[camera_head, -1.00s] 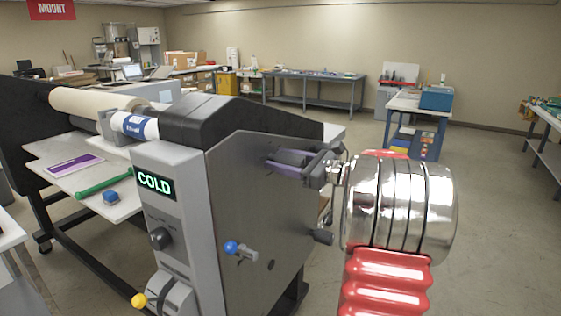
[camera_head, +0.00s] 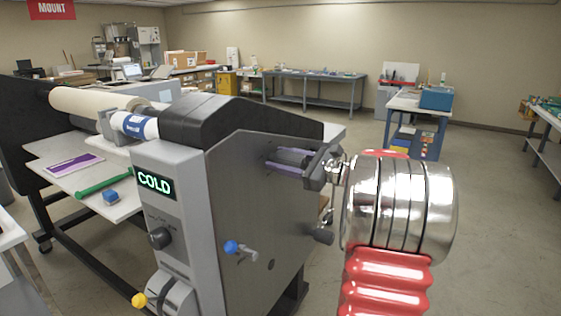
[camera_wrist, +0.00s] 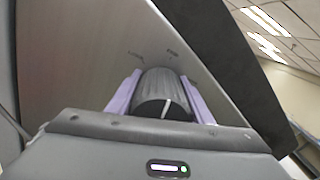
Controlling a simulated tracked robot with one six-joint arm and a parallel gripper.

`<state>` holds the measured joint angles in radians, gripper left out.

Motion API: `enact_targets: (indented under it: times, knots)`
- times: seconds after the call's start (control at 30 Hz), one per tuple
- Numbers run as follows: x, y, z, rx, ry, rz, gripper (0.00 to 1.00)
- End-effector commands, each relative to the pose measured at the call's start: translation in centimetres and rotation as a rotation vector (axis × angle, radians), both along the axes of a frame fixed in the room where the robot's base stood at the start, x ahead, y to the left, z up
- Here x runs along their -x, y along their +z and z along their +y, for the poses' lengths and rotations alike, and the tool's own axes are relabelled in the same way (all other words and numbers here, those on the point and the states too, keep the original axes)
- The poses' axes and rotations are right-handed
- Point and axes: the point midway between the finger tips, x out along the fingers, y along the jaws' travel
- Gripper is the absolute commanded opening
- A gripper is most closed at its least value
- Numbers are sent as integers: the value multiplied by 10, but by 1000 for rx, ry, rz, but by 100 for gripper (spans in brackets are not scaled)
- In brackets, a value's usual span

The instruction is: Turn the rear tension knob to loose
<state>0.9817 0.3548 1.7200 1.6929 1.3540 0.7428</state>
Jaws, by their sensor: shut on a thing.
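The rear tension knob (camera_wrist: 163,90) is dark and ribbed, with a white pointer line on its end face. It stands out from the grey side panel of the laminator (camera_head: 250,200). My gripper (camera_wrist: 160,76) has its lavender fingers on either side of the knob, shut on it. The pointer line runs nearly upright in the wrist view, leaning slightly right. Small markings on the panel sit above the knob, one to the left and one to the right. In the head view my gripper (camera_head: 290,160) is at the panel's upper rear, and the knob is mostly hidden between the fingers.
Open floor lies behind, towards a blue cart (camera_head: 415,135).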

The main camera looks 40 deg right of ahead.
Motion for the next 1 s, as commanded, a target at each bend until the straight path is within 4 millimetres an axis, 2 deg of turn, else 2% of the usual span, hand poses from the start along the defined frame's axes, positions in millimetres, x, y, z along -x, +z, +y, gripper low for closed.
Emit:
enact_targets:
  times: [1.0]
  knots:
    - [0,-5,6,845,9,-300,24]
